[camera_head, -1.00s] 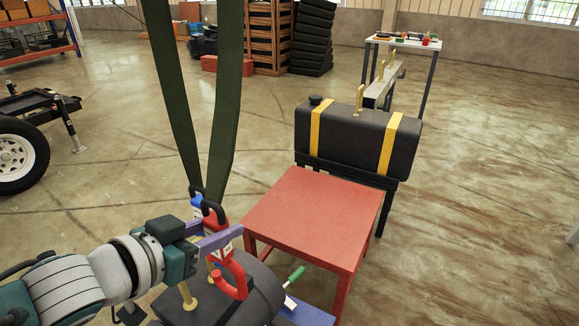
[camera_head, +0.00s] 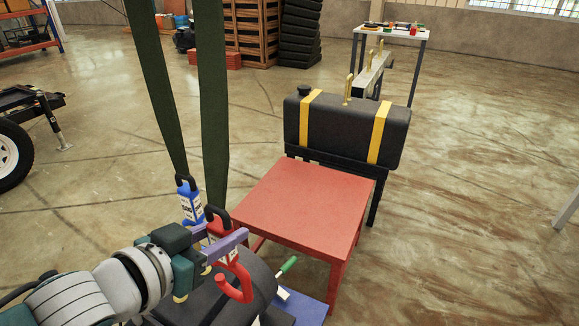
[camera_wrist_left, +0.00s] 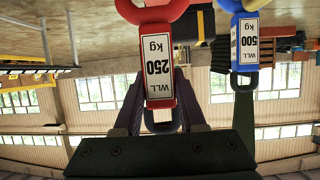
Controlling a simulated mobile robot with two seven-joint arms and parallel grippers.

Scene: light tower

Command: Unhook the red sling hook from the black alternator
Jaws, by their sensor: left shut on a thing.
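My left gripper (camera_head: 225,245) is shut on the red sling hook (camera_head: 240,284), with its purple fingers on either side of the hook's body. In the left wrist view the red hook (camera_wrist_left: 158,75) sits between the fingers, its "WLL 250 kg" label facing the camera. The black alternator (camera_head: 208,303) is low in the head view, partly hidden by my left arm and the hook. The hook's curved lower end shows in front of the alternator; I cannot tell whether it is still through a lug. My right gripper is not in view.
A blue "500 kg" hook (camera_head: 192,205) hangs from a green sling close beside the red one. A red table (camera_head: 300,205) stands right of the gripper, with a black tank with yellow straps (camera_head: 345,128) behind it. A green-handled tool (camera_head: 288,264) lies by the alternator.

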